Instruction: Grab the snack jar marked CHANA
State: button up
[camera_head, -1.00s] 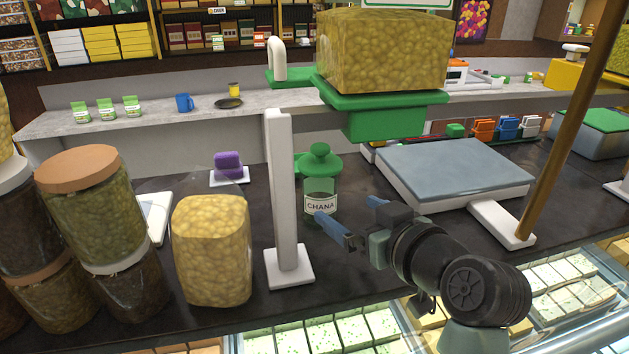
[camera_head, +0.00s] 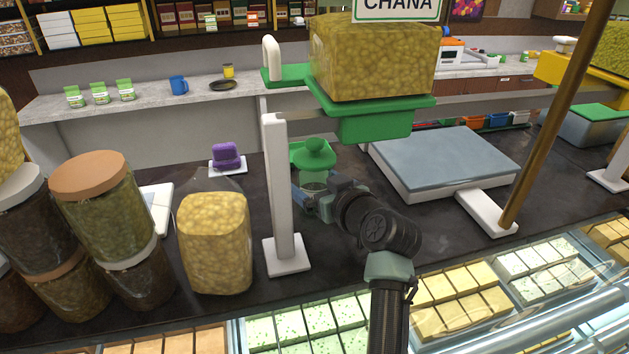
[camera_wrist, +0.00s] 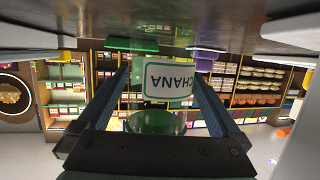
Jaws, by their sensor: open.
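The CHANA snack jar (camera_head: 313,180) is a small clear jar with a green knobbed lid, standing upright on the dark counter. In the head view my gripper partly covers its body and hides its label. In the wrist view, which is upside down, the white CHANA label (camera_wrist: 172,82) shows between my two fingers, with the green lid below it in the picture. My gripper (camera_wrist: 162,75) is open, with one finger to each side of the label. I cannot tell whether either finger touches the jar.
A white post (camera_head: 279,190) stands just left of the jar. A blue-grey slab (camera_head: 445,158) lies right. Glass-covered sweets line the front.

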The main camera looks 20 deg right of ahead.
jog(key=shift+w+f, duration=0.1)
jog(key=shift+w, duration=0.2)
jog(key=c, duration=1.6)
